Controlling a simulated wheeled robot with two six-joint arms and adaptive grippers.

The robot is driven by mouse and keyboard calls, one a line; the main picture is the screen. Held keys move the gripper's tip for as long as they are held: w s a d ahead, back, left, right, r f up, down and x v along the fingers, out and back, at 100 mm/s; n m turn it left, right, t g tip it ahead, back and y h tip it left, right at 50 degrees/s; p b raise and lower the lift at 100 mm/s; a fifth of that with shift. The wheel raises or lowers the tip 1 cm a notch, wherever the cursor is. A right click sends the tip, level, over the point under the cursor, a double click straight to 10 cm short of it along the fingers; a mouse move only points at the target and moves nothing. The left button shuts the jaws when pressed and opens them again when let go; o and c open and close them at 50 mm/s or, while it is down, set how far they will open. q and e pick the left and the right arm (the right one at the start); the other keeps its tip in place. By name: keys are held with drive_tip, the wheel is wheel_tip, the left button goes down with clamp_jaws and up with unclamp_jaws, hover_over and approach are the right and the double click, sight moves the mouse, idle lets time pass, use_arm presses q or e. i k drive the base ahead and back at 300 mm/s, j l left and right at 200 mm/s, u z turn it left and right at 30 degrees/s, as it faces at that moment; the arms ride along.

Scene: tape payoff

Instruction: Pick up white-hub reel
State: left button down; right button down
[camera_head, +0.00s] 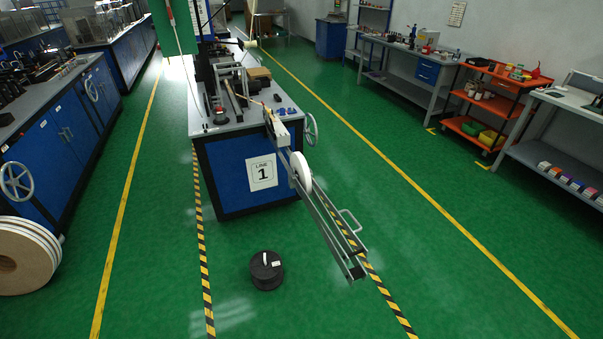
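A white disc-shaped reel (301,171) stands on edge on the sloping metal frame at the end of the LINE 1 machine. A black round object (266,271) with a small white piece at the middle of its top lies on the green floor in front of the machine. It looks like a reel lying flat, but I cannot tell for sure which of these is the white-hub reel. Neither of my grippers is in view.
The LINE 1 bench (245,170) is in the middle, with the metal frame (335,230) jutting out front right. Large pale rolls (22,258) stand at the left edge. An orange cart (490,105) stands at right. The floor between the yellow lines is mostly clear.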

sight(296, 161)
drive_tip(key=u, duration=4.35)
drive_tip(key=z, duration=1.9)
drive_tip(key=i+l+z, duration=0.1)
drive_tip(key=z, duration=0.35)
drive_tip(key=i+l+z, duration=0.15)
drive_tip(key=z, duration=0.25)
drive_tip(key=i+z, duration=0.15)
drive_tip(key=z, duration=0.3)
drive_tip(key=i+z, duration=0.2)
drive_tip(key=z, duration=0.25)
drive_tip(key=i+z, duration=0.15)
drive_tip(key=z, duration=0.3)
drive_tip(key=i+j+z, duration=0.35)
drive_tip(key=i+j, duration=0.5)
